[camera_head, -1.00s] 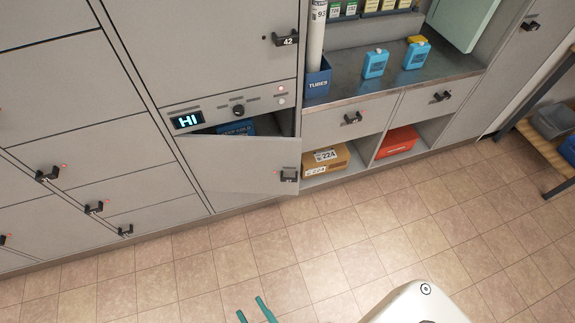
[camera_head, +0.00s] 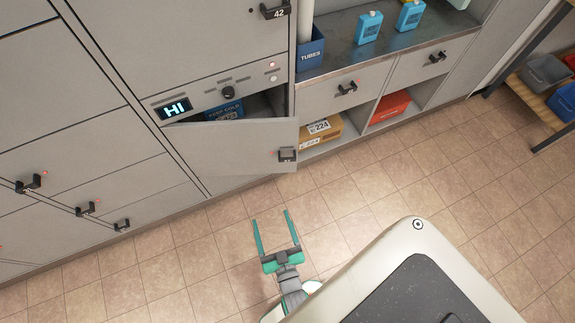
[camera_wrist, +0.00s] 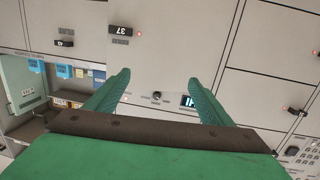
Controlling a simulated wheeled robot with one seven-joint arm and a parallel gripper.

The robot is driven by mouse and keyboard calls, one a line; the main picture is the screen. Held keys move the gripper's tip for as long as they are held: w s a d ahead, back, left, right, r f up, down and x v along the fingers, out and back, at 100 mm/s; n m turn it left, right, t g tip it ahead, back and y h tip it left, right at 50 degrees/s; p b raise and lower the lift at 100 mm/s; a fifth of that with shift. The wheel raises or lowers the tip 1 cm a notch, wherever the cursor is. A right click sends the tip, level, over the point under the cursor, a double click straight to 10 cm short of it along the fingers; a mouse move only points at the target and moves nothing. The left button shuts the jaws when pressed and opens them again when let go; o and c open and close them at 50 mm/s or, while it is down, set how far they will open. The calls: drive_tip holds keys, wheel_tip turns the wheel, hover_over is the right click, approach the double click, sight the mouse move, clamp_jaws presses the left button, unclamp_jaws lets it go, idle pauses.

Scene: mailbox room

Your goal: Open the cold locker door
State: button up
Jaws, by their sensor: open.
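The cold locker door (camera_head: 235,148) is a grey low door below a panel with a lit "HI" display (camera_head: 175,108) and a knob. It stands ajar, swung out at its right side, with a black handle (camera_head: 287,154) near its right edge. A blue box (camera_head: 224,111) marked "KEEP COLD" shows inside. My gripper (camera_head: 270,217) is open and empty, in front of and apart from the door, its teal fingers pointing toward the lockers. In the wrist view the display (camera_wrist: 188,101) appears between the fingers; the handle cannot be made out there.
To the right are a steel counter (camera_head: 340,56) with blue bottles, drawers, and open cubbies holding a yellow box (camera_head: 318,128) and a red one (camera_head: 391,106). A bin rack (camera_head: 530,98) stands far right. Tiled floor (camera_head: 400,175) in front is clear.

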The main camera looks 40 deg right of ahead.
sight(287, 161)
drive_tip(key=w+d+f+m+h, duration=0.1)
drive_tip(key=w+d+f, duration=0.1)
drive_tip(key=w+d, duration=0.3)
drive_tip(key=w+d+f+m+h, duration=0.1)
drive_tip(key=w+d+f, duration=0.1)
drive_tip(key=w+d, duration=0.4)
drive_tip(key=w+d+f+g+h, duration=0.1)
drive_tip(key=w+d+f+h, duration=0.1)
drive_tip(key=w+d, duration=0.3)
drive_tip(key=shift+w+d+f+m, duration=0.1)
drive_tip(key=shift+d+f+m, duration=0.1)
drive_tip(key=shift+d, duration=0.6)
drive_tip(key=shift+w+d+f+m, duration=0.1)
drive_tip(key=shift+d+f+m, duration=0.1)
drive_tip(key=shift+d, duration=0.55)
drive_tip(key=shift+h, duration=0.3)
